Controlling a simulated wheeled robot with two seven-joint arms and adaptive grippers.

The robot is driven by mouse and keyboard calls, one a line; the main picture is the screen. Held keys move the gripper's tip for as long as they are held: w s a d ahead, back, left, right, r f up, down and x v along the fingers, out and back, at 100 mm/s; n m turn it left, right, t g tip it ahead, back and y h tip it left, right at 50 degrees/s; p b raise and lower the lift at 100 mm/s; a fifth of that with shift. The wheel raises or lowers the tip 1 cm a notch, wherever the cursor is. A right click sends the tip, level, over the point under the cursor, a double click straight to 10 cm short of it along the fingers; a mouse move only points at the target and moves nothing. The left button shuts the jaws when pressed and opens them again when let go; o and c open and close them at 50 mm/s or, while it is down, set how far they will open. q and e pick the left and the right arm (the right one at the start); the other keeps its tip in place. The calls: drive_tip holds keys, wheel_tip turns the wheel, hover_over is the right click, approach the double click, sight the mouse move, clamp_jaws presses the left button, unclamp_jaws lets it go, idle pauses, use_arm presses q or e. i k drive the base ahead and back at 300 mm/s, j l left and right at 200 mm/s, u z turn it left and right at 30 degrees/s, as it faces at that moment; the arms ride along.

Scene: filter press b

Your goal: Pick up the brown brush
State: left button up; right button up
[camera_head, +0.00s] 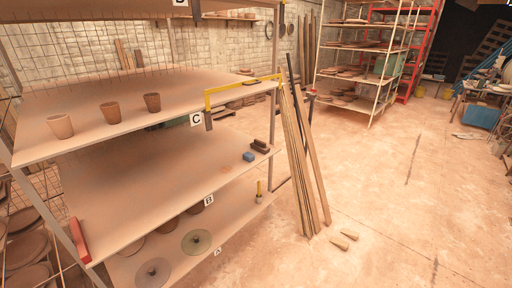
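A dark brown, block-like object (260,146) lies at the right end of the middle shelf (150,190), marked B. It may be the brown brush, but it is too small to make out bristles. A small blue block (249,157) lies just in front of it, to its left. Another small dark flat object (250,82) lies near the right end of the shelf above, marked C; I cannot tell what it is. Neither of my grippers is in view.
Three brown pots, one a cup (60,126), stand on the upper shelf. A red bar (79,241) lies at the middle shelf's left end. Wooden planks (300,160) lean at the rack's right end. Wood pieces (344,240) lie on the otherwise open floor to the right.

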sight(258, 145)
drive_tip(key=i+l+u, duration=0.5)
drive_tip(key=i+l, duration=0.2)
drive_tip(key=i+l+u, duration=0.25)
drive_tip(key=l, duration=0.2)
drive_tip(key=i+l+u, duration=0.25)
drive_tip(key=l, duration=0.25)
drive_tip(key=i+l+u, duration=0.25)
drive_tip(key=l, duration=0.3)
drive_tip(key=i+l+u, duration=0.25)
drive_tip(key=l, duration=0.35)
drive_tip(key=l+u, duration=0.25)
drive_tip(key=l, duration=0.3)
drive_tip(key=l+u, duration=0.25)
drive_tip(key=l, duration=0.4)
